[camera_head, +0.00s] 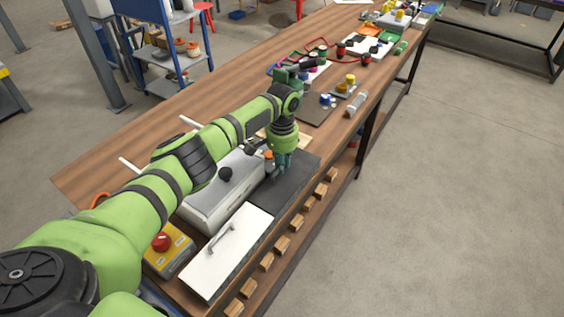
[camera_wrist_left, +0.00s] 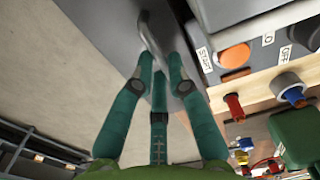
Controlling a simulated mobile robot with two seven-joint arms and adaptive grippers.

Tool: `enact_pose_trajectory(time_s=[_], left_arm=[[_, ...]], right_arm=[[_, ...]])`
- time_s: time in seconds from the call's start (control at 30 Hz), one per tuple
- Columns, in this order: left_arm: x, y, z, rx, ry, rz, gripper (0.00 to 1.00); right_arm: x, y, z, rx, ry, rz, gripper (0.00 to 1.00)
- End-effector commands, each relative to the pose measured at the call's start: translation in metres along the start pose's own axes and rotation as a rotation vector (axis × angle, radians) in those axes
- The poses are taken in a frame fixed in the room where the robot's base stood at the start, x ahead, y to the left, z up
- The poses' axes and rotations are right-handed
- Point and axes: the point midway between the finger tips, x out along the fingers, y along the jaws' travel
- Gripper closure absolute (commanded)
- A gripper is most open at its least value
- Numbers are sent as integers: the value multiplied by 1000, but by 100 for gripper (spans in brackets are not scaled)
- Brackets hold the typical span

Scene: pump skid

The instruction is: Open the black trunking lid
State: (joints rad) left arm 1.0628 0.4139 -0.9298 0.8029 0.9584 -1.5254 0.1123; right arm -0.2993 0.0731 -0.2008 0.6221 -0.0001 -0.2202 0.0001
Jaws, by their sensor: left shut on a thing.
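The black trunking lid (camera_head: 293,178) is a flat dark panel on the near side of the bench, beyond a white lid; in the left wrist view its dark surface (camera_wrist_left: 95,25) fills the upper left. It looks flat. My left gripper (camera_head: 281,162) points down over the lid, beside the grey-white box. In the left wrist view the gripper (camera_wrist_left: 160,68) is shut on the lid's grey bar handle (camera_wrist_left: 151,38). The fingers and wrist hide most of the handle in the head view. My right gripper is not in view.
A white lid (camera_head: 212,268) with a bar handle lies nearer. The grey-white box (camera_head: 225,190) with a black knob stands left of the lids. An orange button (camera_wrist_left: 235,56) is close to my fingers. Wooden blocks (camera_head: 282,243) line the bench edge. Open floor lies right.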

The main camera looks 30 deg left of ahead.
Motion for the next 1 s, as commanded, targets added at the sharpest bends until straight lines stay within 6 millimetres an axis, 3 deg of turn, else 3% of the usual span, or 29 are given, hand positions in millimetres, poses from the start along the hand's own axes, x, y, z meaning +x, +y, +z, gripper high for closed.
enact_pose_trajectory(time_s=[0.17, 0.6, 1.0], left_arm=[[-4, 1, 0, 1, 0, -19, 100], [-21, 21, 0, 4, -1, -275, 100], [-26, 39, -1, 1, 2, -535, 100]], right_arm=[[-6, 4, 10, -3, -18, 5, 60], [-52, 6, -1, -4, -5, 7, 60], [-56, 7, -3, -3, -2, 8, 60]])
